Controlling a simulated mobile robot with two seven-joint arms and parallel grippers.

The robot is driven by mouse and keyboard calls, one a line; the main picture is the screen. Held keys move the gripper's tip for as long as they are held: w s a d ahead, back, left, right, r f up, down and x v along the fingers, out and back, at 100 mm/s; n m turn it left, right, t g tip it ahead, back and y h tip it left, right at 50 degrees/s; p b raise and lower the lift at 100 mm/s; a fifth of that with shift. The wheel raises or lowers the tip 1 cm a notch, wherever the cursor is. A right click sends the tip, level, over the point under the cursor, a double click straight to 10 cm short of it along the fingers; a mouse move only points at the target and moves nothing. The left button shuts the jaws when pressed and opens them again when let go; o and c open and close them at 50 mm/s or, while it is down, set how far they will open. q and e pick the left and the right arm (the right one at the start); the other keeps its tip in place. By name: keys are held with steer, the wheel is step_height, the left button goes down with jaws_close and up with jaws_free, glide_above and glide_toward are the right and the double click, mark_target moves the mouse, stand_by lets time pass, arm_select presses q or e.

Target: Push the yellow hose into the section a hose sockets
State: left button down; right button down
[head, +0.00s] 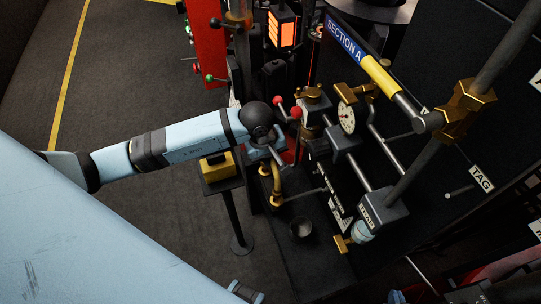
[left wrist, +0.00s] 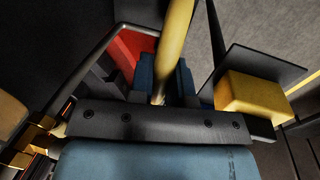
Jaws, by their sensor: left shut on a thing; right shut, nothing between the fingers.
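My left gripper (head: 265,155) is beside the machine under the blue SECTION A sign (head: 345,39). In the left wrist view its blue fingers (left wrist: 163,85) are shut on the yellow hose (left wrist: 176,35), which runs up between them. In the head view a curved yellow piece of the hose (head: 276,187) shows just below the gripper, near the dark base. The wrist hides part of the hose and its surroundings. I cannot clearly make out the hose sockets or whether the hose touches one. My right gripper is not clearly visible.
A yellow box (head: 217,167) on a black stand is close left of the gripper; it also shows in the left wrist view (left wrist: 250,95). Red-knobbed levers (head: 295,113), a gauge (head: 346,118) and pipes crowd the right. A dark cup (head: 301,229) sits below. Floor is open at left.

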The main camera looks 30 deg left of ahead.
arm_select(q)
steer(key=shift+f+b, duration=0.15)
steer(key=shift+b, duration=0.55)
stand_by(0.8)
steer(key=shift+f, duration=0.15)
stand_by(0.4)
steer(key=shift+f+b, duration=1.45)
steer(key=shift+b, duration=0.25)
steer(key=c, duration=1)
jaws_free()
steer(key=shift+r, duration=0.1)
step_height(320, 180, up, 13)
steer(key=s+a, duration=0.1)
steer(key=s, duration=0.1)
steer(key=shift+a+r+b, duration=0.2)
steer(key=shift+a+b, duration=0.15)
steer(key=shift+b, duration=0.1)
